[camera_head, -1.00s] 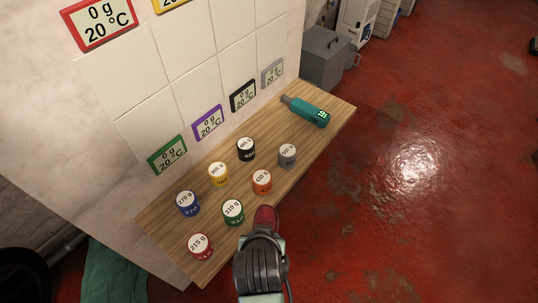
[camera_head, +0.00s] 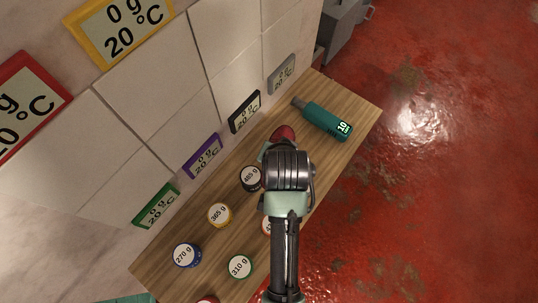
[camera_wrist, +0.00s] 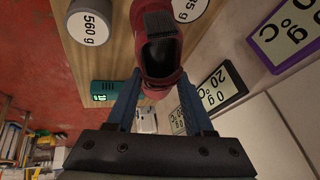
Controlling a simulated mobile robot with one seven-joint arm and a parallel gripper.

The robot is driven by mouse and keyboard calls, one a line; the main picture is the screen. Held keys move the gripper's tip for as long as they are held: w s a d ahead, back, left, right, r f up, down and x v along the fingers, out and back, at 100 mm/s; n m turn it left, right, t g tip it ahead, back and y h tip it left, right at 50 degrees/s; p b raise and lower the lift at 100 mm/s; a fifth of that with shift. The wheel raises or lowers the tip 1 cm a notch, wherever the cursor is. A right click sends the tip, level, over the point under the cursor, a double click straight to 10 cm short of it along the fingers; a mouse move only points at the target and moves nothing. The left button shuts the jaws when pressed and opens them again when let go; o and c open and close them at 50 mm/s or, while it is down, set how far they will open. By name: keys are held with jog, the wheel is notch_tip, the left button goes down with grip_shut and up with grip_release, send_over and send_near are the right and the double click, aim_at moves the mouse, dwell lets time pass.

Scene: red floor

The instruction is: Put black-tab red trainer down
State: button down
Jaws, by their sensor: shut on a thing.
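The red trainer (camera_wrist: 165,72) is between the two blue fingers of my gripper (camera_wrist: 160,90) in the wrist view, with its dark opening and a dark grey-black tab facing the camera. My gripper is shut on it. In the head view only the red end of the trainer (camera_head: 283,132) shows beyond my gripper (camera_head: 278,147). It is over the far half of the wooden shelf (camera_head: 345,92), near the black-framed display. I cannot tell whether the trainer touches the wood.
Labelled weights stand on the shelf: black (camera_head: 251,178), yellow (camera_head: 219,215), blue (camera_head: 187,255), green (camera_head: 240,267); a grey one (camera_wrist: 90,22) shows in the wrist view. A teal device (camera_head: 322,120) lies at the far end. Framed displays, such as the black one (camera_head: 245,112), line the tiled wall.

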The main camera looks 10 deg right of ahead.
jog(key=f, duration=0.4)
jog(key=shift+s+f, duration=0.25)
jog(key=shift+s, duration=0.15)
jog(key=shift+w+f, duration=0.1)
jog(key=shift+f, duration=2.15)
jog(key=shift+f, duration=0.15)
jog(key=c, duration=0.5)
grip_release()
jog(key=shift+c, duration=0.2)
